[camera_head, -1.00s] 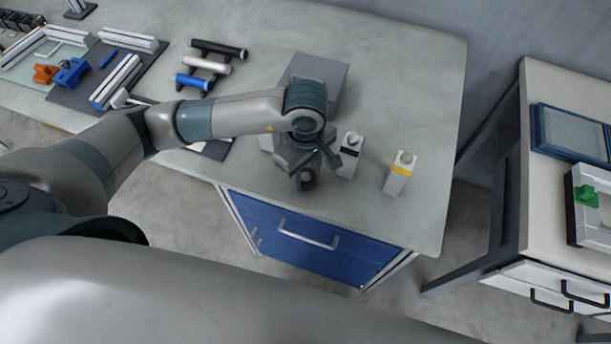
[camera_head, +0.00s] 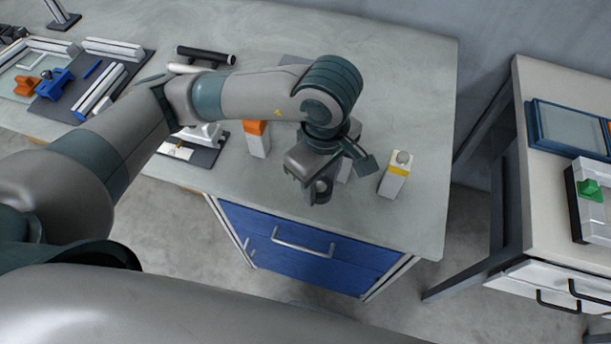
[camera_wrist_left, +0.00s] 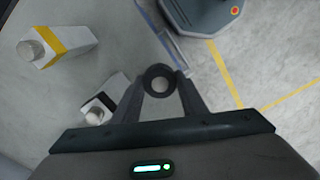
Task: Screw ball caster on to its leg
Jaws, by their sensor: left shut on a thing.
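My left gripper (camera_head: 320,190) is over the front part of the table, between the orange-banded and yellow-banded blocks. It is shut on a small dark round piece with a paler centre, perhaps the ball caster (camera_wrist_left: 158,70), seen between the fingertips in the left wrist view. A black-banded block (camera_wrist_left: 97,107) is close to the fingers, mostly hidden in the head view. Which part is the leg, I cannot tell. My right gripper is out of view.
An orange-banded white block (camera_head: 257,140) stands left of the gripper. A grey box behind is mostly covered by my arm. A dark tray (camera_head: 60,107) with blue and orange parts lies at the far left. The table's (camera_head: 420,110) right end is clear.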

